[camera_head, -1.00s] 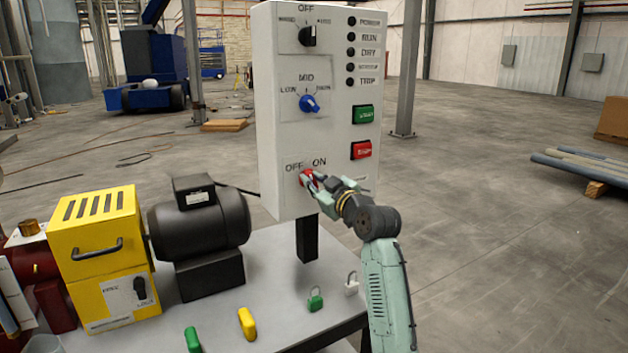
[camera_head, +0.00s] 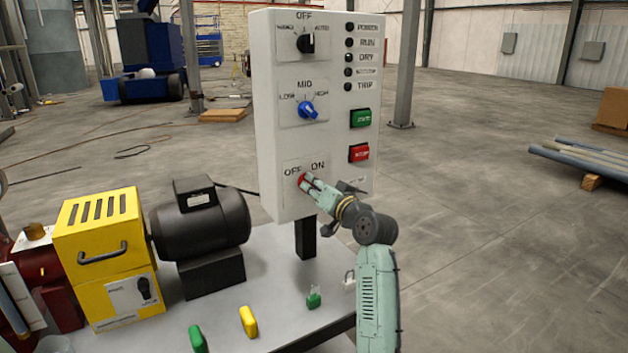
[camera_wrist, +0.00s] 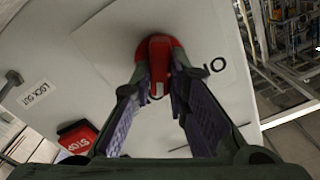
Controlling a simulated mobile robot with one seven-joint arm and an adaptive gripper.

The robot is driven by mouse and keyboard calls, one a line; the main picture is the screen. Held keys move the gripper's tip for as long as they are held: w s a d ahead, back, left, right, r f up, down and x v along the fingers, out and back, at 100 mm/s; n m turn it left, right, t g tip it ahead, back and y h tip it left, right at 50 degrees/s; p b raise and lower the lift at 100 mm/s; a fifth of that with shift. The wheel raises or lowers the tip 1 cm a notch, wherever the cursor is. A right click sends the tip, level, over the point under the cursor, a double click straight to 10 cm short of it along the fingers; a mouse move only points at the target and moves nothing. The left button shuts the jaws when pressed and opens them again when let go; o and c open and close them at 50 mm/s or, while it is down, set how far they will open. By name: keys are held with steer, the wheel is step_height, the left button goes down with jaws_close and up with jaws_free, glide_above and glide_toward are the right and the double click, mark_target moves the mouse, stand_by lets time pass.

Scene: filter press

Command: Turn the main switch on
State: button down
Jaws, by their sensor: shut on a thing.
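The main switch (camera_head: 302,180) is a red rotary knob low on the white control panel (camera_head: 270,110), under the labels OFF and ON. My gripper (camera_head: 308,185) reaches it from the lower right. In the wrist view the red switch (camera_wrist: 160,50) sits between the two fingertips of my gripper (camera_wrist: 160,82), which are shut on its handle. The handle's pale mark shows at its near end. The fingers partly hide the switch in the head view, so its exact setting is hard to read there.
Above are a blue speed knob (camera_head: 307,110), a black selector (camera_head: 306,43), a green button (camera_head: 360,118) and a red stop button (camera_head: 358,153).

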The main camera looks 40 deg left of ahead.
steer(key=shift+m+p, duration=0.75)
steer(key=shift+m, duration=0.75)
steer(key=c, duration=1.6)
jaws_free()
steer(key=shift+o, duration=0.2)
steer(key=v, duration=1.2)
steer(key=shift+w, duration=0.1)
